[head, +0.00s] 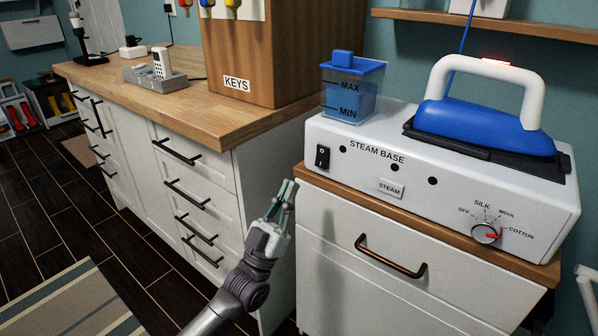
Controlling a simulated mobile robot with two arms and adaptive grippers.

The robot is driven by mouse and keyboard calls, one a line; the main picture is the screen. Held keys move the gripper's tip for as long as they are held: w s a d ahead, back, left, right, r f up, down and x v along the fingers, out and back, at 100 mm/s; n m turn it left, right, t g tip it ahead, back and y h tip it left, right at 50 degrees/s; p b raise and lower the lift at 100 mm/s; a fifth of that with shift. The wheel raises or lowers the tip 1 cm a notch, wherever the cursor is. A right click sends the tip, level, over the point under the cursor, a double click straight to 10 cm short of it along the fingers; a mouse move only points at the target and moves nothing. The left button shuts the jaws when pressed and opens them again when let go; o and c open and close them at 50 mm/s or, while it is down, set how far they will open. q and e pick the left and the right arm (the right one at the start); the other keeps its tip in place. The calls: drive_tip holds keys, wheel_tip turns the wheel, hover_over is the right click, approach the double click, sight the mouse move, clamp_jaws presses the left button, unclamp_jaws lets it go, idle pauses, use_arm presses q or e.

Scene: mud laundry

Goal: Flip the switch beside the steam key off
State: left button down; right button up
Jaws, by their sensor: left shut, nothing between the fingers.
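The white steam base (352,186) stands on the wooden top of the right cabinet. A black rocker switch (322,157) sits at the left end of its front face; I cannot tell which way it is tipped. The key marked STEAM (390,189) is to the right of the switch, low on the same face. My left gripper (289,188) is shut and empty, pointing up, lower left of the switch and apart from it in the picture. My right gripper is not in view, though a white part shows at the right edge.
A blue iron (486,130) rests on the base, with a red light on top. A water tank (350,92) stands at the base's left end. A dial (486,233) is at the right. A wooden key cabinet (285,50) stands on the left counter (190,100). A drawer handle (390,262) sticks out below.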

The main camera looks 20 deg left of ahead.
use_arm(q)
drive_tip(key=v, duration=0.4)
drive_tip(key=shift+s+a, duration=0.2)
drive_tip(key=shift+s, duration=0.35)
